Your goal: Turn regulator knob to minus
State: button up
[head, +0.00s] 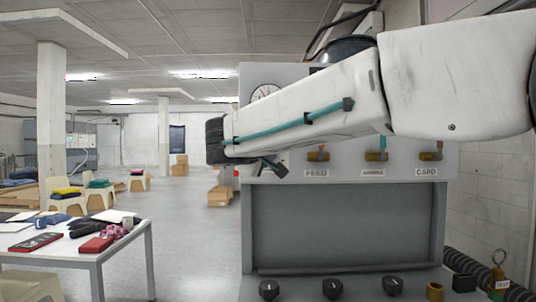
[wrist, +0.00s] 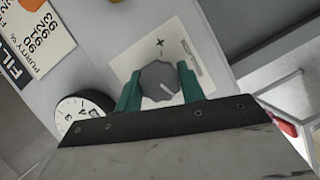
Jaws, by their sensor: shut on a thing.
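The regulator knob (wrist: 160,81) is grey and ridged, with a white pointer line on its face. It sits on a white plate (wrist: 122,62) marked with a plus and a minus. The pointer line lies toward the lower right of the knob face, away from both marks. My gripper (wrist: 159,74) has its two green fingers on either side of the knob, shut on it. In the head view my arm hides the knob.
A round dial gauge (wrist: 82,112) sits left of the knob, close to my gripper. The grey washer cabinet (head: 345,228) has labelled valves and several black knobs along its lower ledge. A cluttered white table (head: 135,238) stands at the left. The floor between is clear.

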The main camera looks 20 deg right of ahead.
jog(key=n+t+h, duration=0.1)
jog(key=n, duration=0.3)
jog(key=shift+f, duration=0.15)
jog(key=shift+n+h, duration=0.3)
jog(key=shift+n, duration=0.2)
jog(key=o, duration=1)
jog(key=v, duration=0.7)
jog(key=shift+s+a, duration=0.2)
jog(key=shift+s, duration=0.15)
